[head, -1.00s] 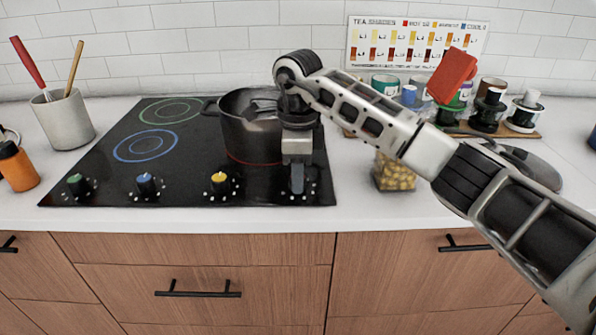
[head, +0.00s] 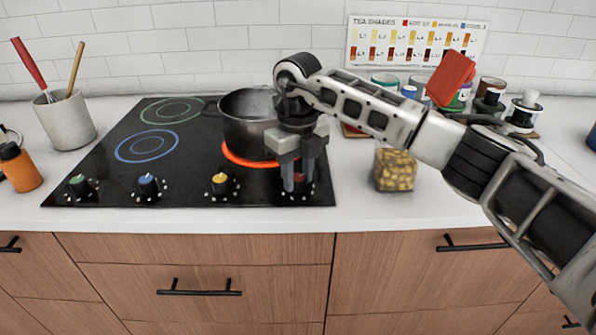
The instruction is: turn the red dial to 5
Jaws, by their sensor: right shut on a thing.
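The red dial (head: 299,180) is at the right end of the row of dials on the black cooktop (head: 190,185). My right gripper (head: 299,184) points down over it, with its two fingers on either side, shut on the dial. The fingers and hand hide most of the dial and its marks, so I cannot read its setting. A dark pot (head: 245,120) stands behind, on a burner ring (head: 240,158) that glows bright orange-red. My left gripper is not in view.
Yellow (head: 221,183), blue (head: 148,185) and green (head: 79,186) dials sit to the left. A jar of yellow pieces (head: 395,170) stands right of the cooktop. A utensil crock (head: 66,120) and an orange bottle (head: 19,168) are at left.

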